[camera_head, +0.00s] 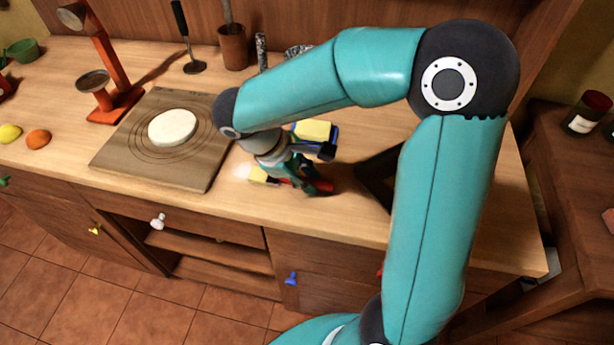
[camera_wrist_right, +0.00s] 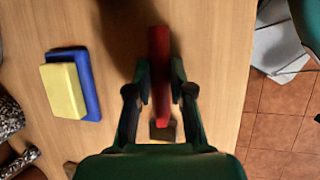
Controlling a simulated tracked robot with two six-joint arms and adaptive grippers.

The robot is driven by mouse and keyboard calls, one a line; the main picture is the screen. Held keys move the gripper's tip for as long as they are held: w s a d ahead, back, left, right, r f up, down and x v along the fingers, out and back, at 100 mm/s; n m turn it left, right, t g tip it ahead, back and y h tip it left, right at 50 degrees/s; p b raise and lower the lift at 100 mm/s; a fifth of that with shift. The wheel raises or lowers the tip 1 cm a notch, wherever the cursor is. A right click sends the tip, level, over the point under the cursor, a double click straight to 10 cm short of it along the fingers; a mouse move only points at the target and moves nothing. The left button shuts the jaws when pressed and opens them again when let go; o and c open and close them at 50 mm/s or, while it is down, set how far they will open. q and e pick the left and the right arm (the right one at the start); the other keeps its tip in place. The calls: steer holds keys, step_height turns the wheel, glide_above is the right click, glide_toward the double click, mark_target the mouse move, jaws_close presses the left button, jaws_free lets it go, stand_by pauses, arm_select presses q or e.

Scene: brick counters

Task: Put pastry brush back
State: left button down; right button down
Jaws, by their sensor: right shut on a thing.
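The pastry brush has a red handle (camera_head: 322,186) and shows in the head view low over the front part of the counter, with a pale yellowish head (camera_head: 258,175) at its left end. In the right wrist view the red handle (camera_wrist_right: 159,45) runs between the fingers, with a brownish end below it. My right gripper (camera_head: 297,172) is shut on the brush; its fingers also show in the right wrist view (camera_wrist_right: 160,82). My arm hides part of the brush, and I cannot tell whether it touches the counter. My left gripper is not in view.
A yellow-and-blue sponge (camera_head: 313,130) lies behind the gripper. A wooden board (camera_head: 200,172) with a round white piece of dough (camera_head: 173,127) is to the left. A brown cup (camera_head: 233,47) with a utensil stands at the back. A dark angled object (camera_head: 375,178) is right of the gripper.

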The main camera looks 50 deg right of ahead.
steer(key=shift+f, duration=0.25)
steer(key=c, duration=1)
jaws_free()
steer(key=shift+c, duration=0.2)
steer(key=shift+r, duration=0.1)
steer(key=shift+r, duration=0.2)
steer(key=p+v, duration=0.2)
steer(key=v, duration=1)
steer(key=shift+r, duration=0.3)
steer(key=shift+a, duration=0.1)
